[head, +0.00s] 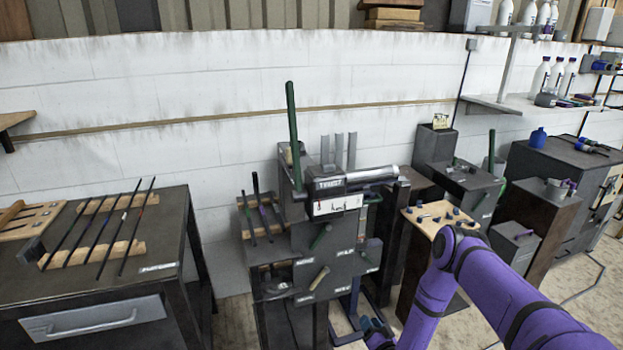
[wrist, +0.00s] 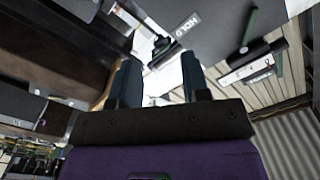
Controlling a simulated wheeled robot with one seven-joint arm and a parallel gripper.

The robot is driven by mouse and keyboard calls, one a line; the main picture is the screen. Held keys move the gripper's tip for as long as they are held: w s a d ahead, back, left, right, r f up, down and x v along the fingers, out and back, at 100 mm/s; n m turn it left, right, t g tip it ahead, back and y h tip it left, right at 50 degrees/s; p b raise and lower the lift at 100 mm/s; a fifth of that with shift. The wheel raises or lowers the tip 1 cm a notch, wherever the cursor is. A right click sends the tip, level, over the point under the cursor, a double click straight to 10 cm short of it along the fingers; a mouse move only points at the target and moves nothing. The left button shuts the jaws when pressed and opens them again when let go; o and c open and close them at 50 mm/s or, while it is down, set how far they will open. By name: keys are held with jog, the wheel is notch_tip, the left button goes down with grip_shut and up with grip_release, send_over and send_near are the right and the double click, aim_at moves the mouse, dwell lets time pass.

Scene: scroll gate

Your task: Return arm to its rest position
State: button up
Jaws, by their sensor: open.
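My purple arm (head: 432,292) enters the head view from the lower right, bends at an elbow and runs down past the bottom edge. In the wrist view my gripper (wrist: 160,66) shows two dark fingers set apart with nothing held between them. The wrist view is tilted. Beyond the fingers it shows a grey panel with a white label (wrist: 187,27) and a machine part with a green handle (wrist: 250,28).
A grey machine (head: 328,248) with green levers and a silver cylinder (head: 371,174) stands in the middle. A dark bench (head: 172,225) with several rods is at left. A small wooden-topped stand (head: 412,216) with small parts is close behind my arm. Dark cabinets (head: 533,157) stand at right.

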jog(key=w+d+r+n+g, duration=0.1)
jog(key=w+r+n+g, duration=0.1)
jog(key=w+r, duration=0.7)
jog(key=w+d+r+n+g, duration=0.15)
jog(key=w+r, duration=0.25)
jog(key=r, duration=0.8)
jog(key=s+d+r+n+g+h, duration=0.1)
jog(key=s+d+r+h, duration=0.1)
jog(key=r, duration=1.1)
jog(key=s+d+r+g+h, duration=0.1)
jog(key=s+d+r+g, duration=0.1)
jog(key=r, duration=1.1)
jog(key=s+d+r+g+h, duration=0.3)
jog(key=s+r, duration=1.4)
jog(key=s, duration=0.3)
jog(key=s+d+r+g, duration=0.1)
jog(key=s+r+g, duration=0.1)
jog(key=s, duration=2.2)
jog(key=shift+s+r+m, duration=0.35)
jog(key=shift+r+m, duration=0.1)
jog(key=shift+r, duration=0.25)
